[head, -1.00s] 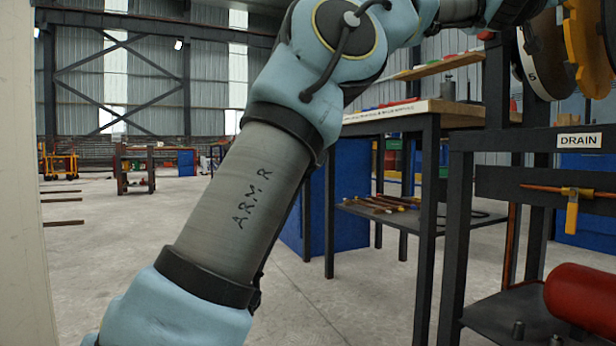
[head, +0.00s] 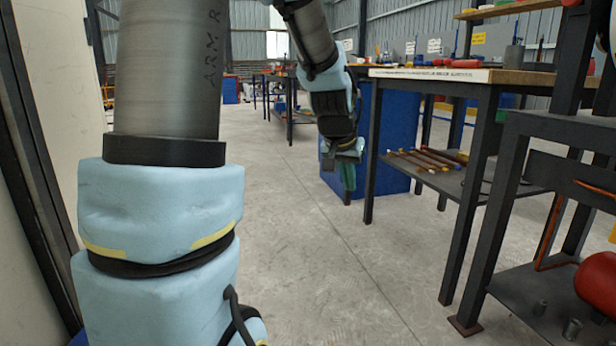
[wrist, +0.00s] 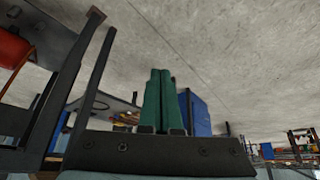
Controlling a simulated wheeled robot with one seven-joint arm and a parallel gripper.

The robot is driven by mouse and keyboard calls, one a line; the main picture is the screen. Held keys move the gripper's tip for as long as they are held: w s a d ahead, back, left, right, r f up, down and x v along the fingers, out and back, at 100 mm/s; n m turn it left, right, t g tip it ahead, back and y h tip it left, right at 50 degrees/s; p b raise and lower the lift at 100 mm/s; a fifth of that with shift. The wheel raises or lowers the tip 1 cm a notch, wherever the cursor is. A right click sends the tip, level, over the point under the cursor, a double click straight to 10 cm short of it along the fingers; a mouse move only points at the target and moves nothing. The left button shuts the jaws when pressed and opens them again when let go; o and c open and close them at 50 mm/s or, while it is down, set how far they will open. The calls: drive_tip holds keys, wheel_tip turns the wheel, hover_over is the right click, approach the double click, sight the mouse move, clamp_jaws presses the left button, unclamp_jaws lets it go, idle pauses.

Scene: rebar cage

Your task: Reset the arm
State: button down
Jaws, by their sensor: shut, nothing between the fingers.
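My arm rises at the left of the head view and bends over at the top, its forearm hanging down toward the middle. My gripper (head: 347,176) hangs at the arm's end, pointing down over the open floor, left of the workbench and in front of a blue cabinet. In the wrist view my gripper (wrist: 158,100) shows two green fingers side by side, touching, with nothing between them. The grey concrete floor (wrist: 225,50) fills much of that view.
A workbench (head: 495,76) with tools on its lower shelf (head: 447,174) stands right of my gripper. A dark metal stand with a red cylinder (head: 598,284) is at the right. A pale wall panel is close at the left. The middle floor (head: 310,260) is clear.

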drive_tip(key=s+a+f+n+g+y+p, duration=0.1)
drive_tip(key=s+a+f+n+g+p, duration=0.1)
drive_tip(key=s+a, duration=0.6)
drive_tip(key=s+a+f+n+g+y+p, duration=0.2)
drive_tip(key=s+a+p, duration=0.1)
drive_tip(key=s+a, duration=0.55)
wheel_tip(320, 180, up, 37)
drive_tip(key=w+p, duration=0.1)
drive_tip(key=p, duration=3.5)
drive_tip(key=shift+w+d+r+p, duration=0.15)
drive_tip(key=shift+w+r+p, duration=0.05)
drive_tip(key=shift+w+p, duration=0.1)
